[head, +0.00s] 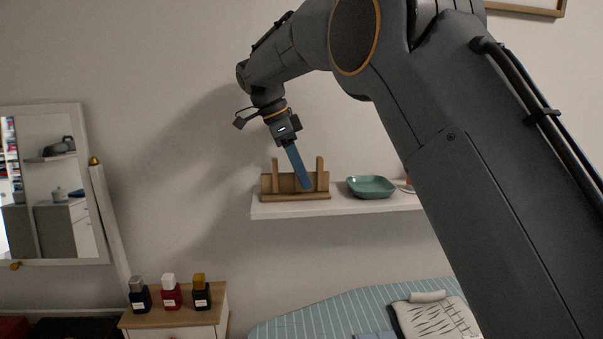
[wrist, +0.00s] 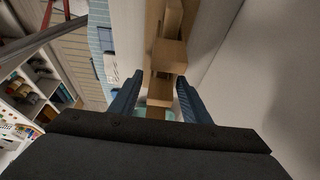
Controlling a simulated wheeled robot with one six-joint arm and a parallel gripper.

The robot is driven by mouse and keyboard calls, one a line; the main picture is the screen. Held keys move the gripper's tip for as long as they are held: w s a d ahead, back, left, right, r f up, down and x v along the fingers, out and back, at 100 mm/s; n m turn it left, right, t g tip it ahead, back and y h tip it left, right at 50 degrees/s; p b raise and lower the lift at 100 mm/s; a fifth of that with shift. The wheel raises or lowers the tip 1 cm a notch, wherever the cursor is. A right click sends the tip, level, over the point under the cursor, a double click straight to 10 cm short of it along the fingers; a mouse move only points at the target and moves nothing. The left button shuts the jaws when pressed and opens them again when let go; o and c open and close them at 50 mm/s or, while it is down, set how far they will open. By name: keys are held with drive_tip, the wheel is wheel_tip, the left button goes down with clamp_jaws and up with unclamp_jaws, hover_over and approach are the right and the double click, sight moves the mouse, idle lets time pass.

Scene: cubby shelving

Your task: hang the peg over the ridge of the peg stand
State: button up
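The wooden peg stand (head: 268,196), with a flat base, upright posts and a board, stands on the white shelf. My gripper (head: 307,188) reaches down to it from above, with its blue fingers in front of the stand's right half in the head view. In the wrist view my gripper (wrist: 159,76) has its two blue fingers apart, with gaps visible beside the wood seen between them. Light wooden parts (wrist: 168,55) lie at and beyond the fingertips. I cannot tell which wooden piece, if any, is the peg.
A teal dish (head: 370,187) sits on the white shelf (head: 285,210) just right of the stand. My arm hides the shelf's right end. Below are several bottles on a small cabinet (head: 175,318) and a striped bed (head: 315,315). A mirror (head: 50,185) is at left.

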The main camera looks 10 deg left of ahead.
drive_tip(key=b+v, duration=0.2)
drive_tip(key=v, duration=0.5)
drive_tip(key=shift+a+r, duration=0.1)
drive_tip(key=shift+r, duration=0.05)
drive_tip(key=s+a+r+n+g+p, duration=0.1)
drive_tip(key=s+a+r+n+p, duration=0.1)
drive_tip(key=s+n, duration=0.3)
drive_tip(key=s+a+r+n+p, duration=0.2)
drive_tip(key=s+n, duration=0.1)
drive_tip(key=s, duration=0.4)
drive_tip(key=d+f+n+y+b, duration=0.3)
drive_tip(key=d+f+n+b, duration=0.15)
drive_tip(key=d+f, duration=1.65)
drive_tip(key=s+d+f+n+t+y+b, duration=0.1)
drive_tip(key=s+d+f+n+b, duration=0.1)
drive_tip(key=s+d+f, duration=1.1)
wheel_tip(320, 180, down, 4)
drive_tip(key=shift+s+d+r+b, duration=0.2)
drive_tip(key=shift+s+d+b, duration=0.25)
drive_tip(key=shift+d, duration=0.65)
